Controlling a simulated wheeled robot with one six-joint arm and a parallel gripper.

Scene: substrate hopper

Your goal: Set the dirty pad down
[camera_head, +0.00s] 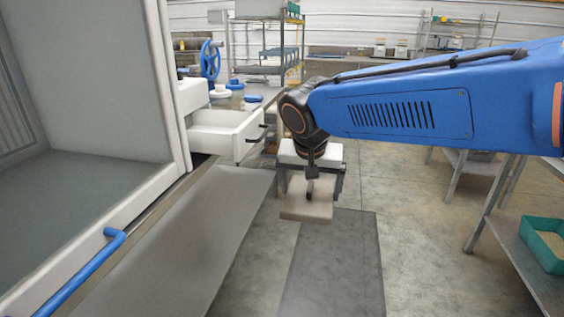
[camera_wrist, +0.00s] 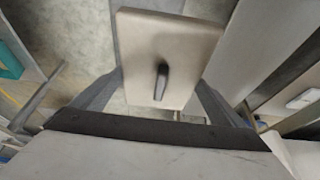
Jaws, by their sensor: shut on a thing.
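The pad (camera_head: 306,208) is a flat, pale beige square with a dark handle on its upper face. My gripper (camera_head: 311,180) is shut on it and holds it in the air in front of the open drawer. In the wrist view the pad (camera_wrist: 184,32) and its dark handle fill the space between the two fingers (camera_wrist: 160,85). The pad hangs roughly level. Its underside is hidden, and I cannot see dirt on the face that shows.
A dark mat (camera_head: 335,265) lies on the floor. A green tray (camera_head: 545,243) sits on the right table.

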